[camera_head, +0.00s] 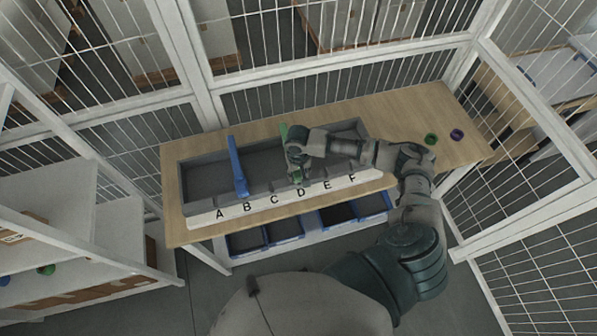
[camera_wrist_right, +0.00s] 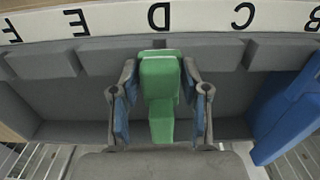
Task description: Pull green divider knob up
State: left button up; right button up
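The green divider (camera_head: 284,132) stands in the grey bin on the table, lined up with the letter D. My right arm hides most of it in the head view. In the right wrist view the green divider knob (camera_wrist_right: 161,76) is in the middle, below the D. My right gripper (camera_head: 297,172) is over the divider. In the right wrist view its two fingers (camera_wrist_right: 160,103) stand on either side of the green piece, with narrow gaps showing, so it looks open around it. My left gripper is not in view.
A blue divider (camera_head: 238,168) stands in the same bin near B and also shows in the right wrist view (camera_wrist_right: 287,112). A white lettered strip (camera_head: 232,211) runs along the front. Green (camera_head: 431,139) and purple (camera_head: 457,134) rings lie on the table's right. Blue bins (camera_head: 285,229) sit below.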

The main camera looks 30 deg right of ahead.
jog(key=shift+a, duration=0.1)
jog(key=shift+c, duration=0.4)
jog(key=shift+r, duration=0.1)
jog(key=shift+w+d+r+p, duration=0.1)
jog(key=shift+d+r+p, duration=0.1)
jog(key=shift+r+p, duration=0.25)
jog(key=shift+r, duration=0.15)
jog(key=shift+c, duration=0.8)
jog(key=shift+a+r+p, duration=0.1)
jog(key=shift+r+p, duration=0.25)
jog(key=shift+p, duration=0.15)
jog(key=shift+r, duration=0.2)
jog(key=o, duration=0.9)
jog(key=shift+s, duration=0.2)
